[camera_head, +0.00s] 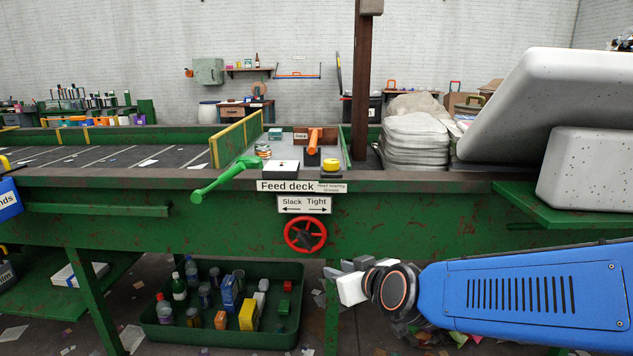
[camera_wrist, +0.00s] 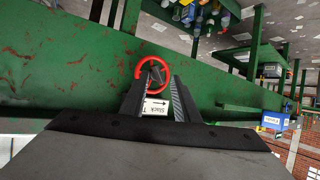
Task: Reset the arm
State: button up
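My arm reaches in from the right in the camera_head view, with my gripper (camera_head: 354,265) low in front of the green belt frame. The gripper points toward the frame, to the right of and below the red handwheel (camera_head: 305,235). In the camera_wrist view my gripper (camera_wrist: 160,77) has its two dark fingers apart, with nothing held between them. The red handwheel (camera_wrist: 138,69) shows beyond the fingertips, and part of it is hidden by them. A white label with an arrow (camera_wrist: 156,106) shows between the fingers.
A Slack/Tight sign (camera_head: 304,204) sits above the wheel. A green lever (camera_head: 222,181) sticks out at the deck's left. A green tray (camera_head: 170,336) of bottles and boxes lies below. A green side shelf (camera_head: 566,213) holding a speckled pale block stands above my arm.

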jog(key=s+d+f+m+g+h, duration=0.2)
jog(key=s+d+g, duration=0.1)
jog(key=s+d, duration=0.8)
jog(key=s+d+f+m+g+h, duration=0.1)
jog(key=s+d+m+g+h, duration=0.2)
jog(key=s+d, duration=0.8)
jog(key=shift+s+d+f+g, duration=0.3)
jog(key=shift+d+f+g, duration=0.1)
jog(key=shift+d, duration=0.35)
dwell(0.4)
